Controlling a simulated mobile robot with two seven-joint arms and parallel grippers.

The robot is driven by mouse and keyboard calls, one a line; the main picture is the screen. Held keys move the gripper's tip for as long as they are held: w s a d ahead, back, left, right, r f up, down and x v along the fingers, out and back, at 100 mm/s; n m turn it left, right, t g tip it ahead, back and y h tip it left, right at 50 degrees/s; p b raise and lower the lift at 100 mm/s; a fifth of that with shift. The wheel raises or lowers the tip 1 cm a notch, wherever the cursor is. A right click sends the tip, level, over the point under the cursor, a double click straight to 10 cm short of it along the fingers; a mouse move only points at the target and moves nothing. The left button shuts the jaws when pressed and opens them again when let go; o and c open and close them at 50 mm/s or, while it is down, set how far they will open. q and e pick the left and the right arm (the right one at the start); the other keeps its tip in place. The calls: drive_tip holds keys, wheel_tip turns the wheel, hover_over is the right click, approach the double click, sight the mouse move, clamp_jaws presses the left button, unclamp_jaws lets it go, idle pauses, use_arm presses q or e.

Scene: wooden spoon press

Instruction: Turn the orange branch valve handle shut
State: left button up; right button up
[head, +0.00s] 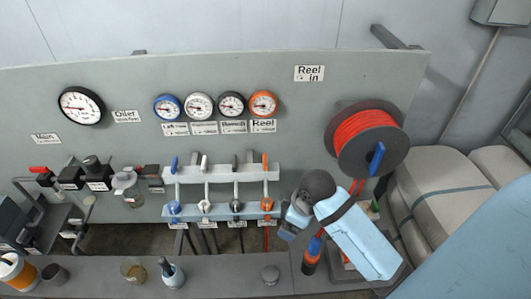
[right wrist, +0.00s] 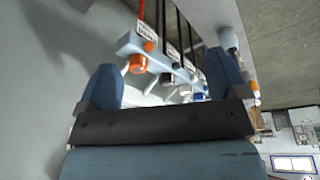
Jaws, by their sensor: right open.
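The orange branch valve handle (head: 265,160) is a slim lever standing upright at the right end of the upper pale rail of the manifold. Below it, on the lower rail, is an orange knob (head: 267,205); an orange knob (right wrist: 138,64) also shows in the right wrist view, between my fingers in the picture. My right gripper (head: 293,222) is just right of the lower rail, below the lever's height. In the right wrist view its two blue fingers (right wrist: 161,68) are spread apart with nothing held. Whether a finger touches the manifold cannot be told. My left gripper is not in view.
Blue (head: 175,163), white (head: 204,162) and black (head: 235,161) levers stand left of the orange one. A red hose reel (head: 368,135) is at the right. A ledge (head: 215,275) with jars and cups runs below. Gauges sit above on the grey panel (head: 215,75).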

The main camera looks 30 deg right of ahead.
drive_tip(key=w+d+r+n, duration=0.2)
drive_tip(key=w+d+r, duration=0.15)
drive_tip(key=w, duration=0.55)
drive_tip(key=n+y, duration=0.3)
drive_tip(key=n, duration=0.1)
approach(265, 159)
drive_tip(key=shift+g, duration=0.3)
drive_tip(key=x, duration=0.9)
drive_tip(key=shift+w+f, duration=0.2)
drive_tip(key=shift+w, duration=0.05)
drive_tip(key=c, duration=0.9)
